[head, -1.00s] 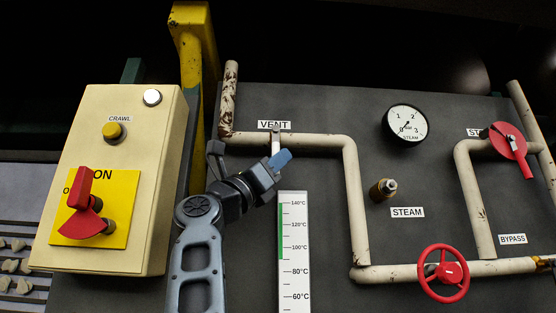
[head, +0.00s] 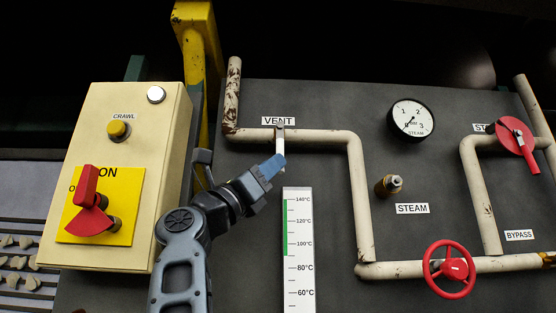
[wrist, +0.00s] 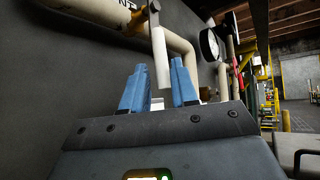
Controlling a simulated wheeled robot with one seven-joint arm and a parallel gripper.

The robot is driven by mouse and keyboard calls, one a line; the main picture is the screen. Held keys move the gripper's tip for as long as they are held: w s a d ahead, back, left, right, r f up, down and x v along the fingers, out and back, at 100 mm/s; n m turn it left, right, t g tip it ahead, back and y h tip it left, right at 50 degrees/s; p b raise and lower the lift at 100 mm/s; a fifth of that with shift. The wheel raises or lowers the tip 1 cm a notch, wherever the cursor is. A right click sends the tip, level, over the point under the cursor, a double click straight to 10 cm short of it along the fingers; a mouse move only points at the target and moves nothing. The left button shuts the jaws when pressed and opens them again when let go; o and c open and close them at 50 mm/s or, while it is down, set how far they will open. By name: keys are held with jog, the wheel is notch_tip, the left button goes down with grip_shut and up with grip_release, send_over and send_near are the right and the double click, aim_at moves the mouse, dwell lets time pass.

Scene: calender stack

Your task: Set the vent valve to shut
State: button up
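The vent valve's pale lever (head: 281,146) hangs straight down from the horizontal cream pipe under the VENT label (head: 279,121), so it stands crosswise to the pipe. The lever also shows in the wrist view (wrist: 161,62), lined up with the gap between my blue fingers. My gripper (head: 276,162) is at the lever's lower end in the head view. In the wrist view my gripper (wrist: 158,85) is open, with one finger on each side of the lever and no clear contact. How deep the lever sits between the fingers is hard to tell.
A temperature scale (head: 299,250) stands just below my gripper. A control box (head: 120,180) with a red switch handle (head: 88,205) is at the left. A steam gauge (head: 411,119), a red handwheel (head: 449,269) and a red lever valve (head: 515,137) are at the right.

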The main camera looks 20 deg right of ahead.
jog(key=shift+v, duration=1.95)
